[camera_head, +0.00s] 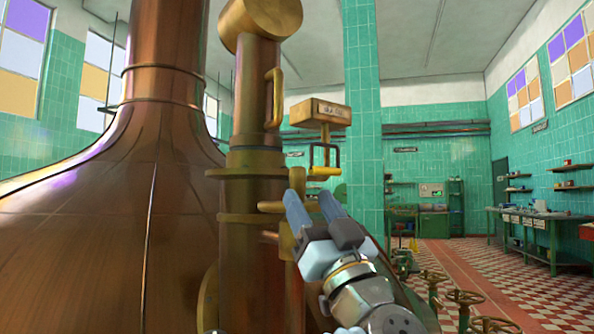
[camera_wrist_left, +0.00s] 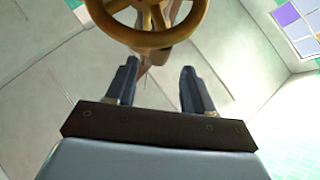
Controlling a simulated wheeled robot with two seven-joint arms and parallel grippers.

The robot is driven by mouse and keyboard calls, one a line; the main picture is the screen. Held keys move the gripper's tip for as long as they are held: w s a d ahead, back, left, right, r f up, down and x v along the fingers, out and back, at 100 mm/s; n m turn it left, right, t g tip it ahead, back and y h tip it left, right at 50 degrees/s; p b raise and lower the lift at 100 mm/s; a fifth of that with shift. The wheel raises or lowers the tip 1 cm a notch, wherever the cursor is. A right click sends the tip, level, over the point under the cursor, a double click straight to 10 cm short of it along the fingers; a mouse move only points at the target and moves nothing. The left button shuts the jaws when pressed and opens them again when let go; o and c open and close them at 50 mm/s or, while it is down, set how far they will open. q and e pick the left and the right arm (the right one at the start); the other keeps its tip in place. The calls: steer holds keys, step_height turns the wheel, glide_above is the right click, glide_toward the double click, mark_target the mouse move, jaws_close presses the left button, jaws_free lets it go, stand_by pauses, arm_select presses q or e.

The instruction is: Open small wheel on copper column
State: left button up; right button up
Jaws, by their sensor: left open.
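The copper column (camera_head: 254,130) stands upright left of centre in the head view. In the left wrist view a small brass wheel (camera_wrist_left: 143,39) shows its lower rim and spokes; its top is cut off by the frame edge. In the head view my left gripper (camera_head: 308,197) is just right of the column, beside brass fittings (camera_head: 271,207); I cannot tell which part there is the wheel. The left gripper also shows in the wrist view (camera_wrist_left: 156,78), with its fingers apart and nothing between them. The wheel appears beyond the fingertips. My right gripper is not in view.
A large copper kettle (camera_head: 80,240) fills the left. A brass box (camera_head: 320,113) and a yellow handle (camera_head: 324,171) are above my gripper. Several valve wheels (camera_head: 465,297) stand low at right. Benches (camera_head: 540,216) line the right wall. The checkered floor (camera_head: 510,265) has clear room.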

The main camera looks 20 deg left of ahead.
mark_target(302, 186)
arm_select(q)
steer(key=p+x, duration=0.1)
steer(key=x, duration=0.5)
steer(key=shift+w+a+r+p, duration=0.1)
steer(key=shift+w+r+p, duration=0.1)
steer(key=shift+p, duration=0.15)
jaws_close()
